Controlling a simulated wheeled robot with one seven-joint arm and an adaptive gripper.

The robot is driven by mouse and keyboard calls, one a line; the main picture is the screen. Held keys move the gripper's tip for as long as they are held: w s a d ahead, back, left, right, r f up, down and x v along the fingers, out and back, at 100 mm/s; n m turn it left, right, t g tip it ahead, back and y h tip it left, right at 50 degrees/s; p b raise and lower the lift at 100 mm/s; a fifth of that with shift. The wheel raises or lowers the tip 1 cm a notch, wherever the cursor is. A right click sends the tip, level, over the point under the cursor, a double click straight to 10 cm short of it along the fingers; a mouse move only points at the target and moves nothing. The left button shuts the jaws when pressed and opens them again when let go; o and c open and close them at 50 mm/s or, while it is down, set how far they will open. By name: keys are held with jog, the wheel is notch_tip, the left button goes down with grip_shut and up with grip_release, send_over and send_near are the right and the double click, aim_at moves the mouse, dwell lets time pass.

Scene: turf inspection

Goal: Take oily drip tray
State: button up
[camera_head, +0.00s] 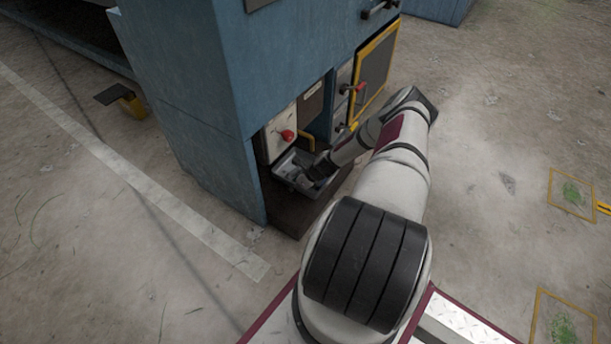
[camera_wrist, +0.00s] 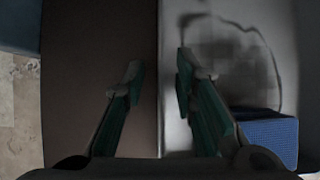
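The drip tray (camera_head: 287,178) is a shallow grey tray low in the recess of the blue machine. My gripper (camera_head: 318,178) is at the tray; my arm hides part of the tray's right side. In the wrist view, the tray's light grey floor (camera_wrist: 220,100) has dark oily stains. The tray's edge runs up the middle of that view. My gripper (camera_wrist: 158,72) is open there, with one finger on each side of that edge. The fingertips stand apart, and I cannot tell whether either touches the tray. A blue block (camera_wrist: 268,135) shows at the right inside the tray.
The blue machine (camera_head: 190,110) stands around the recess. A panel with a red knob (camera_head: 287,135) is above the tray, and a yellow-framed door (camera_head: 376,62) is to the right. A brown surface (camera_wrist: 90,90) lies beside the tray. Open concrete floor lies at the right.

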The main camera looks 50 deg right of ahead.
grip_shut()
jog(key=shift+r, duration=0.15)
